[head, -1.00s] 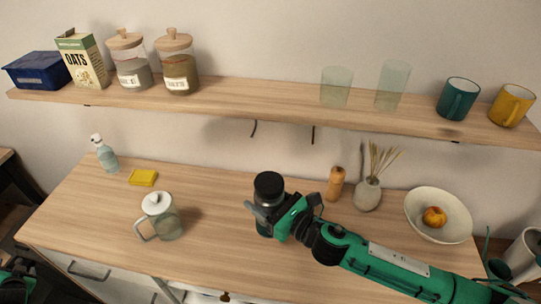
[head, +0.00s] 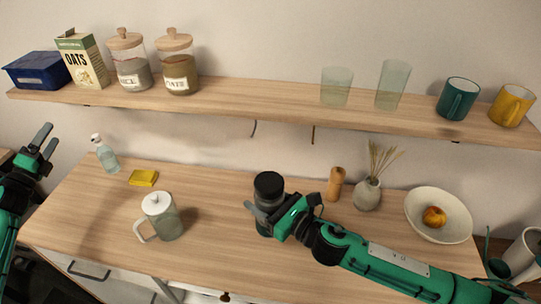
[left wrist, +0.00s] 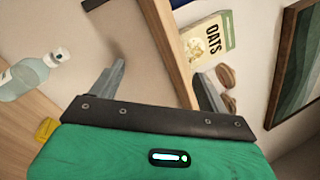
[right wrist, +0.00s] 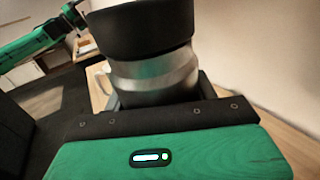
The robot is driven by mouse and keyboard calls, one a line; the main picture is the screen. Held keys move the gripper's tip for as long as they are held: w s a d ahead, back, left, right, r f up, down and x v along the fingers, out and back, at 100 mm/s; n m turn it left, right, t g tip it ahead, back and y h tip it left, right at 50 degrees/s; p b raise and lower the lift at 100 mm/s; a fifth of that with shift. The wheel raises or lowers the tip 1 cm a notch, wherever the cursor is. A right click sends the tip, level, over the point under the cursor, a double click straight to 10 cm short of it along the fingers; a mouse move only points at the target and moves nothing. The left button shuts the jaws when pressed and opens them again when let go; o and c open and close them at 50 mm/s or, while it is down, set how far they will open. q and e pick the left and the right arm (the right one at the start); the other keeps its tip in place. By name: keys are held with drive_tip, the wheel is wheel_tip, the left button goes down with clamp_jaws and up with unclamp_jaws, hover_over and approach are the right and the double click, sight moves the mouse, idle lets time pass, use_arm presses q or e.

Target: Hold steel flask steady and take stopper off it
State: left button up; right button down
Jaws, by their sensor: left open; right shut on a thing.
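The steel flask (head: 264,226) stands upright on the wooden counter, with its wide black stopper (head: 269,185) on top. My right gripper (head: 268,215) is shut around the flask's body below the stopper. In the right wrist view the steel body (right wrist: 155,80) sits between the fingers, and the dark stopper (right wrist: 140,30) fills the top of the picture. My left gripper (head: 46,140) is open and empty, raised at the far left beside the counter. In the left wrist view its two fingers (left wrist: 160,90) are spread with nothing between them.
A glass pitcher (head: 165,222) with a white lid stands left of the flask. A yellow sponge (head: 143,177) and soap bottle (head: 106,155) are at the left. A pepper mill (head: 335,184), vase (head: 367,194) and fruit bowl (head: 438,220) stand right. A shelf (head: 260,98) runs above.

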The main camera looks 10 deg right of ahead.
use_arm(q)
drive_tip(key=s+d+r+m+g+h, duration=0.1)
drive_tip(key=d+r+m+g+h, duration=0.4)
drive_tip(key=d+m+h, duration=0.5)
drive_tip(key=m+g+y, duration=0.8)
drive_tip(key=m+g, duration=1.1)
drive_tip(key=m, duration=0.5)
approach(271, 182)
drive_tip(key=d+m+y, duration=0.1)
drive_tip(key=y, duration=0.1)
drive_tip(key=s+d+m+t+y, duration=0.1)
drive_tip(key=d+y, duration=0.1)
drive_tip(key=s+d+m+y, duration=0.1)
drive_tip(key=d+y, duration=0.1)
drive_tip(key=shift+s+d+r+t, duration=0.15)
drive_tip(key=shift+s+r+t, duration=0.05)
drive_tip(key=shift+r+t, duration=0.2)
drive_tip(key=shift+s+d+m+t+y, duration=0.3)
drive_tip(key=shift+d+m+t+y, duration=0.25)
drive_tip(key=shift+y, duration=0.45)
drive_tip(key=shift+d+t+y, duration=0.2)
drive_tip(key=shift+t+y, duration=0.2)
drive_tip(key=shift+t, duration=0.05)
wheel_tip(271, 182, down, 8)
drive_tip(key=shift+r, duration=0.1)
